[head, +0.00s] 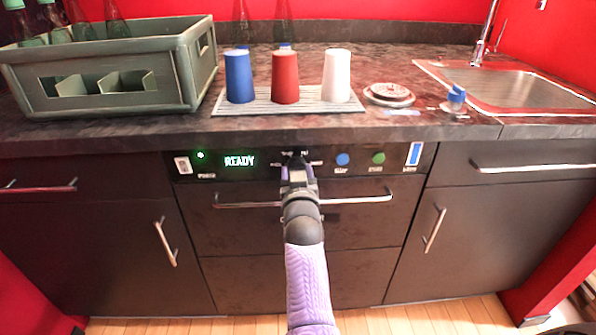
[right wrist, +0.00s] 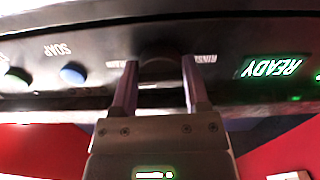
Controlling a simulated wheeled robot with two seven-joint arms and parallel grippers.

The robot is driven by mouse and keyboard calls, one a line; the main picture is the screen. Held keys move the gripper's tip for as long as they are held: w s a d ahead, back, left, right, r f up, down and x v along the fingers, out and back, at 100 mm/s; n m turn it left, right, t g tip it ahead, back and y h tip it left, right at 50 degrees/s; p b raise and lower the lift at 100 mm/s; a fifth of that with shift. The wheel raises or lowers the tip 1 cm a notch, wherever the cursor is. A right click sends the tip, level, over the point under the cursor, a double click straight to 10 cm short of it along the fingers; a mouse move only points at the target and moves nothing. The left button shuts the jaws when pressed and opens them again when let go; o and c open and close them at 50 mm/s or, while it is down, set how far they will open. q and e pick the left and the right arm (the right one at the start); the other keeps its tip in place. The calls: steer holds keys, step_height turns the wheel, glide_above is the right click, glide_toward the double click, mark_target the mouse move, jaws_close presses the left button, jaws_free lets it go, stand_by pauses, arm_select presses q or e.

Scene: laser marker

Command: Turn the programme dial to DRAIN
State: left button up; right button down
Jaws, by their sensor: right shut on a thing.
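The dark programme dial (right wrist: 160,68) is on the black control panel (head: 220,171) below the counter. My right gripper (head: 298,170) reaches straight up to the panel and covers most of the dial in the head view. In the right wrist view, which is upside down, its two fingers (right wrist: 158,92) are on either side of the dial, shut on it. The dial's pointer is hidden, so its setting cannot be told. Small white labels flank it, too blurred to read surely. The green display (head: 239,161) reads READY. My left gripper is not in view.
The panel also has a blue button (head: 342,159), a green button (head: 378,158) and a lit green lamp (head: 200,155). A drawer handle (head: 240,205) runs below. Blue (head: 239,77), red (head: 285,78) and white (head: 337,76) cups stand on a mat above.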

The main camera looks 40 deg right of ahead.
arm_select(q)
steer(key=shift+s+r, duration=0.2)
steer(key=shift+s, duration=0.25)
arm_select(e)
steer(key=shift+f+m, duration=0.1)
steer(key=shift+m, duration=0.3)
steer(key=shift+c, duration=1.2)
jaws_free()
steer(key=shift+o, duration=0.8)
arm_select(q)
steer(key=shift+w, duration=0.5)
